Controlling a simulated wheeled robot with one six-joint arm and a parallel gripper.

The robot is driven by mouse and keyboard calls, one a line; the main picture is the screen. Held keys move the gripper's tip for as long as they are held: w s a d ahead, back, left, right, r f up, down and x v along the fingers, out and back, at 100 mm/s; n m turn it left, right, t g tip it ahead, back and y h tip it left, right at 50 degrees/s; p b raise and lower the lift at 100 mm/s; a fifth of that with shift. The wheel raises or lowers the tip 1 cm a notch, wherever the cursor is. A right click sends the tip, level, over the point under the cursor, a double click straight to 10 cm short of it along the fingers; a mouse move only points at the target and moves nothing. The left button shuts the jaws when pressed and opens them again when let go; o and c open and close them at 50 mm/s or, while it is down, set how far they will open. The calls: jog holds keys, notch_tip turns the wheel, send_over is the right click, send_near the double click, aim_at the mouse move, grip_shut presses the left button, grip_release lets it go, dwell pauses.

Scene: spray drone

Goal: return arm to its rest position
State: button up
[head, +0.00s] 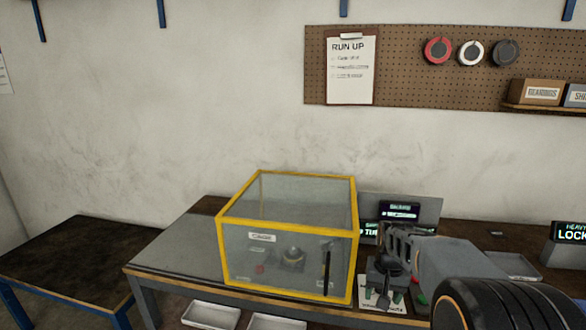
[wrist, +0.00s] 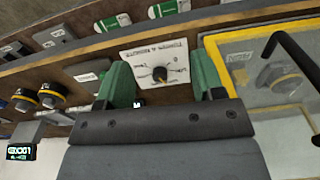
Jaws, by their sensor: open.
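My gripper (head: 388,292) is at the right of the yellow-framed cage, in front of a small console, with my dark arm coming in from the lower right. In the wrist view my gripper (wrist: 158,84) shows two green fingers spread apart with nothing between them. Beyond the fingers is a white panel with a dark dial (wrist: 160,74); I cannot tell the distance. The clear-walled cage (head: 227,220) stands on the bench and looks closed. A domed device (head: 292,258) sits inside it. The cage's yellow edge (wrist: 240,38) and black handle (wrist: 296,62) are at the wrist view's right.
The console (head: 428,208) with lit displays stands behind my gripper. A lit "LOCK" sign (head: 570,232) is at the far right. White trays (head: 212,315) sit below the bench front. A lower dark table (head: 70,255) is at left. The wall space above the cage is clear.

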jog(key=s+a+r+n+t, duration=0.1)
jog(key=s+a, duration=0.2)
jog(key=s, duration=0.5)
jog(key=s+a+r+n+t, duration=0.2)
jog(key=s+a, duration=0.1)
jog(key=s, duration=0.6)
jog(key=shift+a+r, duration=0.15)
jog(key=shift+a, duration=0.15)
dwell(0.7)
